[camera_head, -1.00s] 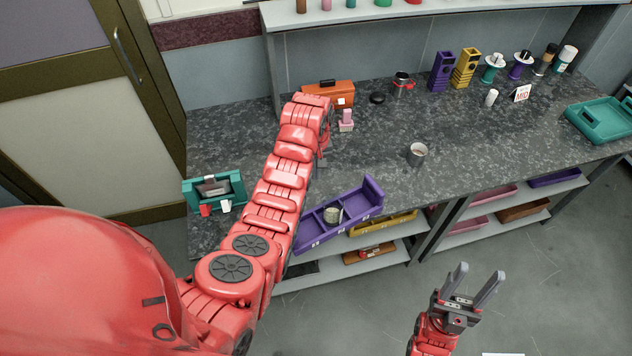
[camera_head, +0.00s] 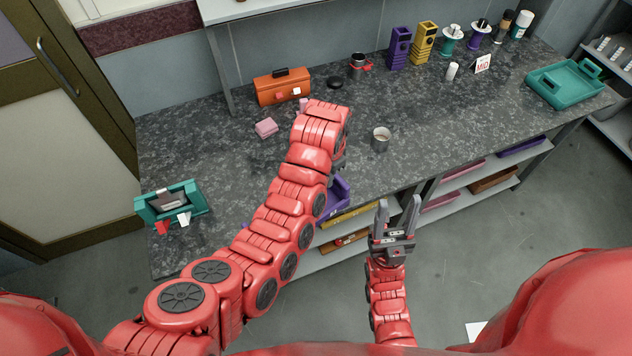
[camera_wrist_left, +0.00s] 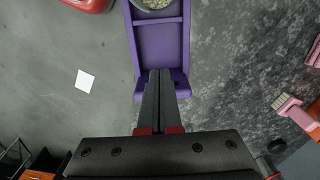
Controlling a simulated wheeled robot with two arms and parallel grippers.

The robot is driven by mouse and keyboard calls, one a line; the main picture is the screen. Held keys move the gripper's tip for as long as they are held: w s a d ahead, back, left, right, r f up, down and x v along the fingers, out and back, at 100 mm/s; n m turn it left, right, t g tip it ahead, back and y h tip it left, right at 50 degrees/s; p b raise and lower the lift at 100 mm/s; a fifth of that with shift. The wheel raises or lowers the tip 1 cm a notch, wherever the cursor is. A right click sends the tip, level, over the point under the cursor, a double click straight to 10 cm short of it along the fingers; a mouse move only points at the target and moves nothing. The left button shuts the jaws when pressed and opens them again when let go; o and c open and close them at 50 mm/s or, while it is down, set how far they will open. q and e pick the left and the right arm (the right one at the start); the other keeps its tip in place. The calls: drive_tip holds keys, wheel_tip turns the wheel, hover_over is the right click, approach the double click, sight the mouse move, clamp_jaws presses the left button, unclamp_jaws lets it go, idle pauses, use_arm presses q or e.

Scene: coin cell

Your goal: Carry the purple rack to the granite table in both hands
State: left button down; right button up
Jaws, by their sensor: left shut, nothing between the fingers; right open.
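The purple rack (camera_head: 337,197) is at the front edge of the granite table (camera_head: 225,190), mostly hidden behind my left arm in the head view. In the left wrist view the rack (camera_wrist_left: 159,45) lies along the line between granite and floor, with a round container of grainy stuff (camera_wrist_left: 152,3) in its far compartment. My left gripper (camera_wrist_left: 160,72) is shut and empty, its fingertips over the rack's near end; I cannot tell whether they touch. My right gripper (camera_head: 399,202) is open and empty, in front of the table, right of the rack.
A grey cup (camera_head: 381,139) stands on the table behind the rack. An orange toolbox (camera_head: 283,87), a pink block (camera_head: 266,127) and a teal holder (camera_head: 172,204) are further left. A teal tray (camera_head: 565,84) is at the right. Open granite lies between.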

use_arm(q)
wheel_tip(320, 180, down, 6)
drive_tip(key=p, duration=0.2)
drive_tip(key=shift+p, duration=0.35)
drive_tip(key=shift+f, duration=0.95)
drive_tip(key=shift+a+f+p, duration=0.15)
drive_tip(key=shift+p, duration=0.3)
drive_tip(key=shift+s+a+p, duration=0.15)
drive_tip(key=shift+a+p, duration=0.1)
drive_tip(key=shift+p, duration=0.05)
drive_tip(key=shift+s+a+p, duration=0.6)
drive_tip(key=shift+a+p, duration=0.15)
drive_tip(key=shift+a, duration=0.1)
drive_tip(key=shift+s+a, duration=0.3)
drive_tip(key=shift+a, duration=0.05)
drive_tip(key=shift+a+f, duration=0.1)
